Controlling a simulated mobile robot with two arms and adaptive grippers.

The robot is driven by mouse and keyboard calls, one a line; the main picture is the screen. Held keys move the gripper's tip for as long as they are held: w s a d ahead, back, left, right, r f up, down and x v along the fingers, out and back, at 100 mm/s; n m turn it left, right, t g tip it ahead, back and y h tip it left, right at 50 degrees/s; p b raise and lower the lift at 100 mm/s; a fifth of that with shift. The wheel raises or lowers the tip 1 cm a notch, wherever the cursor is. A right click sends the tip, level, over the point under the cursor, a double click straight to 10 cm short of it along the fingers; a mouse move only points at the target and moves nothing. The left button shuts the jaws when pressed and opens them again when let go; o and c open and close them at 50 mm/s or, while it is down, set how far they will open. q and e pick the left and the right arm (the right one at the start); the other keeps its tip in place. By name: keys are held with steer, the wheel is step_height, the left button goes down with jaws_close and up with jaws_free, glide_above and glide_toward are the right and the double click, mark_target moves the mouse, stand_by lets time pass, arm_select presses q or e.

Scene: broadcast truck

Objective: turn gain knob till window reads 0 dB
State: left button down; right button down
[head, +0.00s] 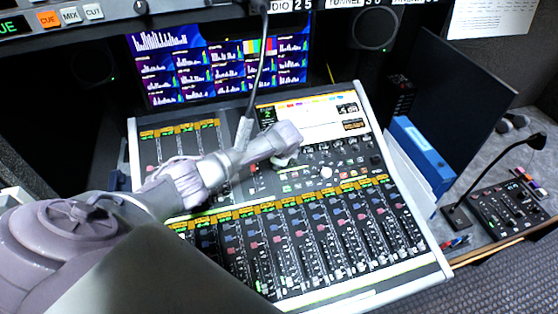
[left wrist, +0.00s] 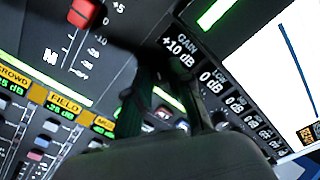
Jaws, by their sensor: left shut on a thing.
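The mixing console (head: 300,285) fills the middle of the head view. In the left wrist view the GAIN window (left wrist: 179,51) reads +10 dB in white on black. My left gripper (head: 284,159) reaches down to the console's upper panel, below its bright screen. In the left wrist view the dark fingers of this gripper (left wrist: 168,100) are beside the GAIN window, shut on the gain knob. The fingers and gripper body hide the knob itself. My right gripper is in neither view.
A row of smaller windows (left wrist: 212,81), the first reading 0 dB, runs beside the GAIN window. A red-capped fader (left wrist: 82,13) stands close by. Faders and buttons crowd the console. A gooseneck microphone (head: 497,170) stands at the right, and monitors (head: 218,62) at the back.

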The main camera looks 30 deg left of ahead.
arm_select(q)
steer(key=shift+n, duration=0.3)
steer(key=c, duration=1.1)
jaws_free()
steer(key=shift+o, duration=0.2)
steer(key=v, duration=1.2)
steer(key=shift+a, duration=0.1)
